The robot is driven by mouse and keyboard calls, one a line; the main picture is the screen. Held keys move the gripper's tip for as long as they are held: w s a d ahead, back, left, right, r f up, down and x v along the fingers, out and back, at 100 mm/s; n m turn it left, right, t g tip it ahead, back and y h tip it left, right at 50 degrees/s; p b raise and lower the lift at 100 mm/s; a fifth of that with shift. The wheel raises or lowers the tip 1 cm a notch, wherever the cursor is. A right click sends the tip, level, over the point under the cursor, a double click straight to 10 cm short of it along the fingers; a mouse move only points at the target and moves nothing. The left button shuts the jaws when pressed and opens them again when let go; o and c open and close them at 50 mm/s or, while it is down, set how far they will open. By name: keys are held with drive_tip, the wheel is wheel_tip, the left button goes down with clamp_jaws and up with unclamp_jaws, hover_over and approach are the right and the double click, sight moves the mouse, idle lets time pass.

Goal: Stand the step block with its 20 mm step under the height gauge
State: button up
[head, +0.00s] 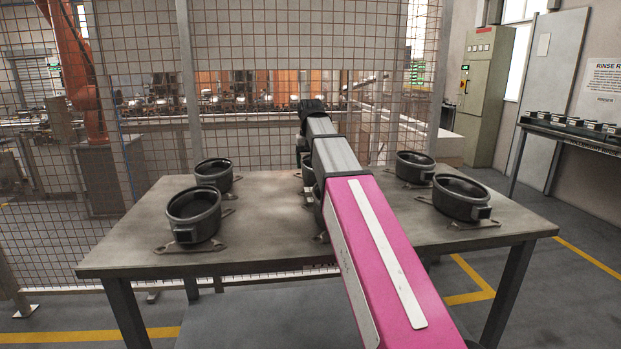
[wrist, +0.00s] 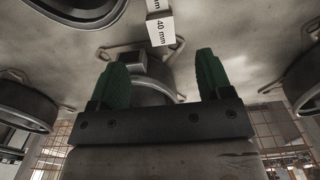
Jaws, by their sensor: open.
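A pale block (wrist: 161,30) with black lettering, which I take for the step block, shows at the top of the wrist view. One face reads "40 mm"; a second label above it is cut off by the frame edge, leaving "mm". My gripper (wrist: 162,82) has two green fingers, spread apart with nothing between them. The block lies beyond the fingertips, between their lines, not touching them. I cannot make out a height gauge in either view. In the head view my arm covers the middle of the table, and block and gripper are hidden there.
Black round housings with flat feet stand on the grey table (head: 270,235): one at front left (head: 194,214), one behind it (head: 214,174), and two at right (head: 462,197) (head: 414,166). Another lies behind my fingers in the wrist view (wrist: 152,92). A mesh fence stands behind the table.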

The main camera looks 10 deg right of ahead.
sight(310, 191)
wheel_tip(310, 191, down, 6)
drive_tip(key=shift+s+f, duration=0.1)
drive_tip(key=shift+f, duration=0.15)
drive_tip(key=shift+w+f, duration=0.15)
drive_tip(key=shift+f, duration=1.3)
drive_tip(key=shift+w+f, duration=0.1)
drive_tip(key=shift+f, duration=1.3)
clamp_jaws()
